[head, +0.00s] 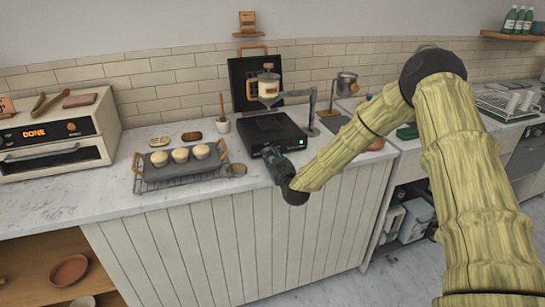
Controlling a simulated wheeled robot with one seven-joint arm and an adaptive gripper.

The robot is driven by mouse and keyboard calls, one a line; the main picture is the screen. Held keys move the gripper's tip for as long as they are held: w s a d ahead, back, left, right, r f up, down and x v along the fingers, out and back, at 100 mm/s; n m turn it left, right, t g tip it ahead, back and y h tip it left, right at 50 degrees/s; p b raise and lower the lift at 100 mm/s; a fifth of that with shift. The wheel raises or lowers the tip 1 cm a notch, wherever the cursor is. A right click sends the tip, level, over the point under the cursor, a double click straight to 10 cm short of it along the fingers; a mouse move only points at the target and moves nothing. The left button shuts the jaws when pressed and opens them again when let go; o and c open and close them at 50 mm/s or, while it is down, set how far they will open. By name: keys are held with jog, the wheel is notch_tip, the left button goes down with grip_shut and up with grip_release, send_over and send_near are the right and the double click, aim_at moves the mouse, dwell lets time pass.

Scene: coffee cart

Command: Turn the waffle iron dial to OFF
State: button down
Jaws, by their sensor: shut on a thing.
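The waffle iron appears to be the low black box (262,131) on the counter, with a small green light (301,142) on its front face. A black upright panel with an orange handle (240,80) stands behind it and looks like its raised lid. My gripper (269,154) is at the left part of the box's front face, with my arm reaching in from the right. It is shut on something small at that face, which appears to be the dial. The gripper covers the dial, so its setting cannot be read.
A rack with a dark tray of several pale buns (180,155) is left of the box. An oven reading DONE (50,140) stands at the far left. A jar (268,85) on a metal stand is close behind the box. A small pot (222,125) stands beside it.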

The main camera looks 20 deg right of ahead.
jog(key=shift+d, duration=0.1)
jog(key=c, duration=1.2)
grip_release()
jog(key=s, duration=1.2)
jog(key=shift+d+r, duration=0.1)
jog(key=shift+d, duration=0.25)
